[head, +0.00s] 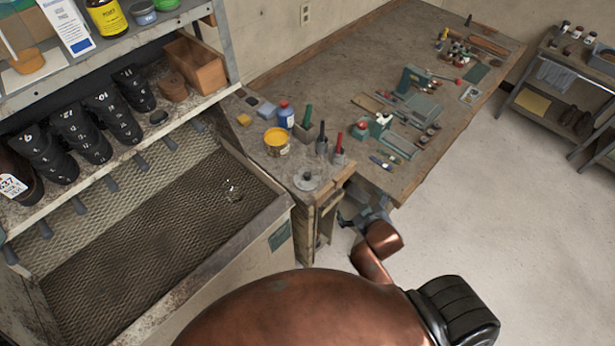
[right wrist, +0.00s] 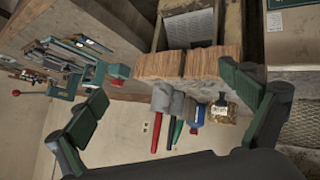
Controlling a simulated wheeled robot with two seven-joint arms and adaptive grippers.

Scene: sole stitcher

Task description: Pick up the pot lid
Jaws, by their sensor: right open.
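The pot lid appears to be the grey round disc (head: 307,179) with a raised middle, lying flat near the front corner of the bench in the head view. The yellow pot (head: 277,144) stands open behind it, with yellow showing inside. My right gripper (head: 360,214) is beyond the bench's front edge, right of and lower in the picture than the lid, apart from it. In the right wrist view its two fingers (right wrist: 166,90) are spread wide with nothing held. I cannot make out the lid there. My left gripper is not in view.
Red-handled (head: 339,147) and dark-handled (head: 321,140) tools stand in grey holders behind the lid. A blue bottle (head: 285,115) stands near the pot. A mesh-bottomed tray (head: 150,240) lies left of the bench corner. More tools cover the long workbench (head: 340,60).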

